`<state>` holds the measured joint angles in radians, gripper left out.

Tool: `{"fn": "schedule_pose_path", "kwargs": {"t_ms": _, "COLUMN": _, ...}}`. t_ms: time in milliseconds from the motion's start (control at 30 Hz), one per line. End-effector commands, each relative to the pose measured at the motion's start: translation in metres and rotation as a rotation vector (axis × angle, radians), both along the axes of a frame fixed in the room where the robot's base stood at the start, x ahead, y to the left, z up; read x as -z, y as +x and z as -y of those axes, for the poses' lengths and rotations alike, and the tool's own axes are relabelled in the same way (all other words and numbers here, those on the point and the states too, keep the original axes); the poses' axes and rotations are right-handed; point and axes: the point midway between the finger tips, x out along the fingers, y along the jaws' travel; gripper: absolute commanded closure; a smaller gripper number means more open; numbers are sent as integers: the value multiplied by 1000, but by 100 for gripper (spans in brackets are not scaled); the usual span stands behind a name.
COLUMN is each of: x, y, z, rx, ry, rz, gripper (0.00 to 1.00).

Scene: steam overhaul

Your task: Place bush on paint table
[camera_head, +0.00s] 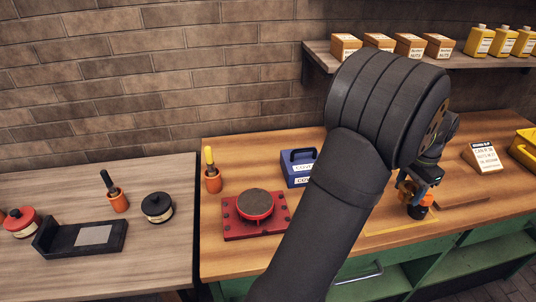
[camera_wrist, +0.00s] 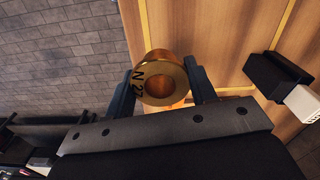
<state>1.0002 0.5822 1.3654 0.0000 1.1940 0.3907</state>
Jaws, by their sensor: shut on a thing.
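The bush is a brass ring-shaped part (camera_wrist: 152,68) marked "N 27", with a round bore facing the wrist camera. In the wrist view my gripper (camera_wrist: 163,74) is shut on it, one dark finger on each side. In the head view my gripper (camera_head: 418,192) is over the front of the right wooden bench, partly hidden by my arm. The grey-topped table (camera_head: 160,250) at the left, with paint pots and brushes on it, looks like the paint table.
A red fixture (camera_head: 256,215) and a blue box (camera_head: 298,167) stand on the wooden bench (camera_head: 225,265). The grey table's front is clear.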

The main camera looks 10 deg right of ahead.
Motion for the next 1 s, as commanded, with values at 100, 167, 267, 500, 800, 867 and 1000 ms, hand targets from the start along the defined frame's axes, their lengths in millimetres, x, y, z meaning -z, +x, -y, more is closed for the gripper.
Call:
{"fn": "schedule_pose_path", "kwargs": {"t_ms": 100, "x": -1, "y": 6, "z": -2, "rx": -15, "ry": -1, "rz": 1, "gripper": 84}}
{"fn": "schedule_pose_path", "kwargs": {"t_ms": 167, "x": -1, "y": 15, "z": -6, "rx": -39, "ry": -1, "rz": 1, "gripper": 84}}
{"fn": "schedule_pose_path", "kwargs": {"t_ms": 267, "x": -1, "y": 41, "z": -18, "rx": -112, "ry": 0, "rz": 0, "gripper": 84}}
{"fn": "schedule_pose_path", "kwargs": {"t_ms": 500, "x": -5, "y": 134, "z": -75, "rx": -390, "ry": -1, "rz": 1, "gripper": 84}}
{"fn": "schedule_pose_path", "kwargs": {"t_ms": 800, "x": -9, "y": 231, "z": -169, "rx": -728, "ry": -1, "rz": 1, "gripper": 84}}
{"fn": "schedule_pose_path", "kwargs": {"t_ms": 867, "x": -10, "y": 245, "z": -187, "rx": -781, "ry": -1, "rz": 1, "gripper": 84}}
{"fn": "schedule_pose_path", "kwargs": {"t_ms": 1000, "x": -11, "y": 272, "z": -227, "rx": -894, "ry": -1, "rz": 1, "gripper": 84}}
